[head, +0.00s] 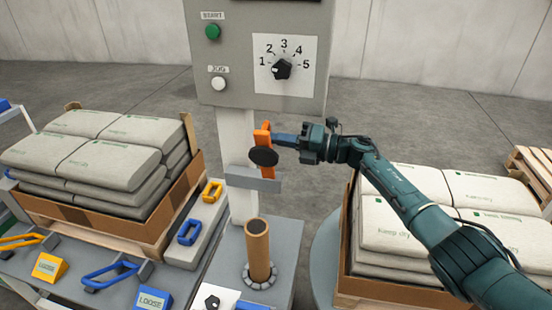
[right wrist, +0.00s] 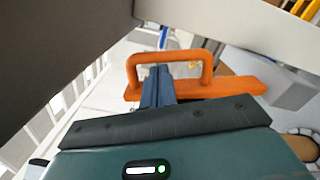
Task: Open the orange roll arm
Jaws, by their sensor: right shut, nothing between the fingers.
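The orange roll arm (head: 262,139) is at the column below the control box, with a black round disc (head: 264,157) in front of it and a grey plate (head: 252,179) just below. My right gripper (head: 277,138) reaches in from the right, its fingertips at the orange arm. In the right wrist view, the orange arm (right wrist: 235,88) carries a U-shaped handle (right wrist: 170,56). My shut, empty right fingers (right wrist: 158,72) show within the outline of that handle; whether they touch it I cannot tell. My left gripper is not in view.
The grey control box (head: 240,98) with a dial and buttons hangs just above. A brown tube (head: 257,250) stands upright below. Boxed sack stacks stand left (head: 100,150) and right (head: 400,225). Blue and yellow handles fill the lower left.

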